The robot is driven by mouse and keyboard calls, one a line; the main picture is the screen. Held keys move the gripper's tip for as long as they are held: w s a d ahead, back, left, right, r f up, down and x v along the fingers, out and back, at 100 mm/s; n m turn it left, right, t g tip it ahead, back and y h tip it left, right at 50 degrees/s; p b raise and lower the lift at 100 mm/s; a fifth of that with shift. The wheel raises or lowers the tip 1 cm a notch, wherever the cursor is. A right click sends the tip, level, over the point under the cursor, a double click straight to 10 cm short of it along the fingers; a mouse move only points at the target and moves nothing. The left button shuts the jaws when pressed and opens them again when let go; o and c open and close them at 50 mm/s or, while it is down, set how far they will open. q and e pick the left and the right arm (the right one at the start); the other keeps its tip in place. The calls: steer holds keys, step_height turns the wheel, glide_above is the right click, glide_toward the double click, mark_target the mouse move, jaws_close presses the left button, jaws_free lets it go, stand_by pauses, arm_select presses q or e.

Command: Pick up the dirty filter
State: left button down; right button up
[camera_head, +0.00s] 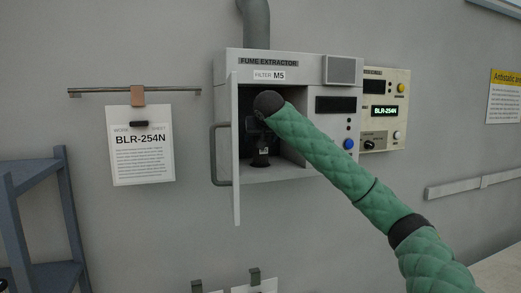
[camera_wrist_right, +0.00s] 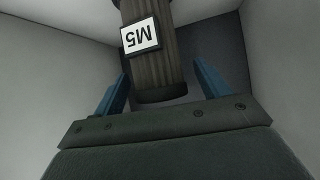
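The filter (camera_wrist_right: 165,73) is a dark ribbed cylinder with a white label reading M5, upside down in the right wrist view. It is inside the open fume extractor (camera_head: 290,66), whose sign reads FILTER M5. My right gripper (camera_wrist_right: 160,70) has its two blue fingers spread on either side of the filter, with narrow gaps showing. In the head view my green-sleeved right arm reaches into the compartment and partly hides its inside. A dark piece with a small pale label (camera_head: 263,151) shows below the wrist. My left gripper is out of view.
The extractor's door (camera_head: 235,155) stands open on the left with a grey handle (camera_head: 216,155). A BLR-254N sheet (camera_head: 140,150) hangs on a rail at left. A blue shelf (camera_head: 40,200) stands at far left.

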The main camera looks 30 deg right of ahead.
steer(key=c, duration=1.1)
steer(key=shift+o, duration=0.2)
